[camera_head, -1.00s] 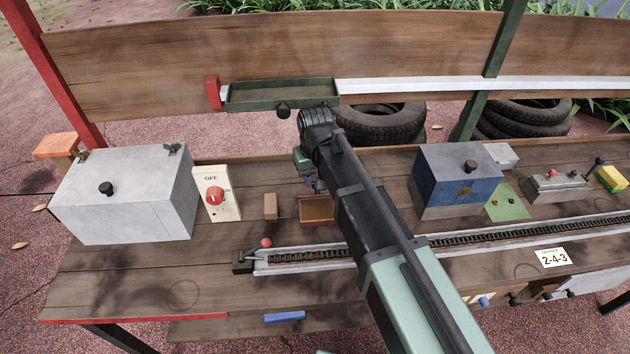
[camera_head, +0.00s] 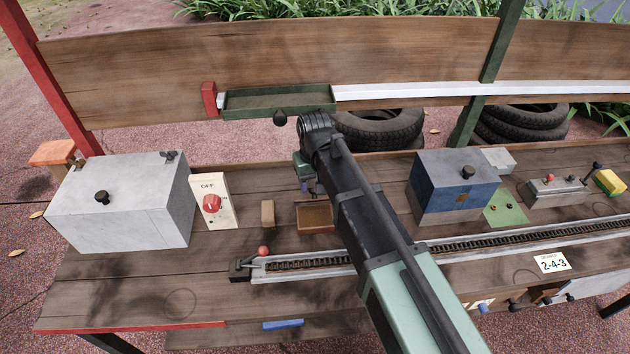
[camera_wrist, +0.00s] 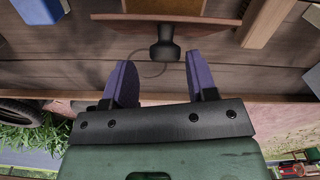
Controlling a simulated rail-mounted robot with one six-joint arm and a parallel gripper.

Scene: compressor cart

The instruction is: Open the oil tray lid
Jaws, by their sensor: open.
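A small shallow reddish-brown tray (camera_head: 315,218) lies on the bench in the head view, partly behind my arm. In the wrist view its brown panel (camera_wrist: 165,17) fills the top middle, with a black knob (camera_wrist: 165,45) on its near edge. I take this as the oil tray and its lid; I cannot tell the lid's position. My gripper (camera_wrist: 158,62) is open, with its two purple fingers pointing at the panel. The knob sits between the fingertip lines, just beyond them, with no clear contact. In the head view my gripper (camera_head: 306,186) is small and partly hidden, just behind the tray.
A wooden block (camera_head: 268,213) and the OFF switch panel (camera_head: 213,200) stand left of the tray. A large grey box (camera_head: 120,205) is further left, a blue box (camera_head: 458,180) right. A chain rail (camera_head: 300,264) runs in front. A green trough (camera_head: 278,101) hangs behind.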

